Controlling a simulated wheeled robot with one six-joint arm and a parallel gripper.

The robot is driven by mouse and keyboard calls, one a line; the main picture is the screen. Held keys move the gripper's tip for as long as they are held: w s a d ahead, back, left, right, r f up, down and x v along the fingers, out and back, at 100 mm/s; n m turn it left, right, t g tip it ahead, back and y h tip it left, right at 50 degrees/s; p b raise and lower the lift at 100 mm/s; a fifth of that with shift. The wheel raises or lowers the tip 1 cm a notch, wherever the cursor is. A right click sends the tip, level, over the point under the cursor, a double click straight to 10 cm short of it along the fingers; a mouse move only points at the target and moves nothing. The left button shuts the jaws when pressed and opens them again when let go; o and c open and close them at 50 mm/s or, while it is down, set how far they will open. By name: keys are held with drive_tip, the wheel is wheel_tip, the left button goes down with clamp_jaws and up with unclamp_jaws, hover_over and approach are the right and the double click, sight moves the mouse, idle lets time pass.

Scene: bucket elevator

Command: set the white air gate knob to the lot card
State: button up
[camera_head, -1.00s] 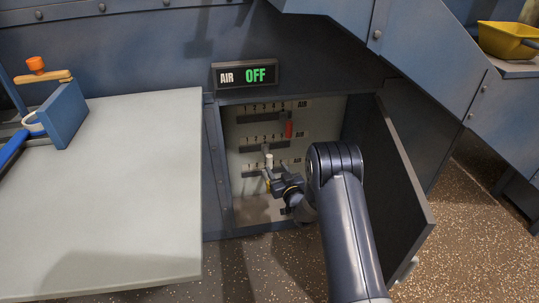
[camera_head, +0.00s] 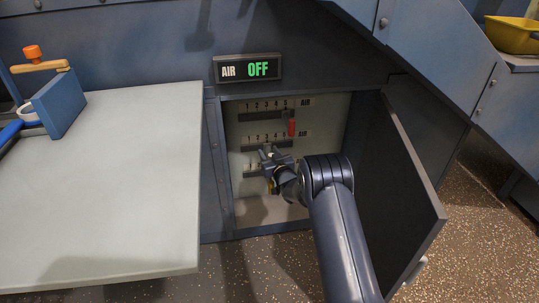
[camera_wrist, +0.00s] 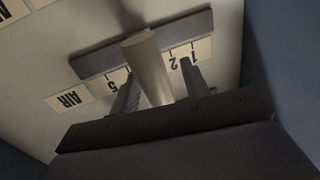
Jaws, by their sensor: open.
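The white knob (camera_wrist: 147,68) stands out from a dark slot (camera_wrist: 100,60) in the wrist view. My gripper (camera_wrist: 158,72) is open, with one finger on each side of the knob and gaps visible. The scale beside the slot appears upside down; 1 and 2 show at right and 5 at left. The knob and fingers hide the marks between. In the head view, my gripper (camera_head: 270,156) is inside the open cabinet, in front of the lower scales, and mostly hides the white knob. I cannot make out a lot card.
A red knob (camera_head: 292,128) sits near 5 on the top scale. The display (camera_head: 247,68) reads AIR OFF. The cabinet door (camera_head: 395,190) stands open at right. A pale table (camera_head: 110,190) is at left, and a yellow bin (camera_head: 512,35) is at far right.

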drive_tip(key=shift+c, duration=0.2)
clamp_jaws()
idle(0.3)
drive_tip(key=a, duration=0.3)
drive_tip(key=shift+s+a, duration=0.25)
drive_tip(key=shift+s, duration=0.1)
drive_tip(key=shift+o, duration=0.2)
unclamp_jaws()
drive_tip(key=shift+s+d, duration=0.1)
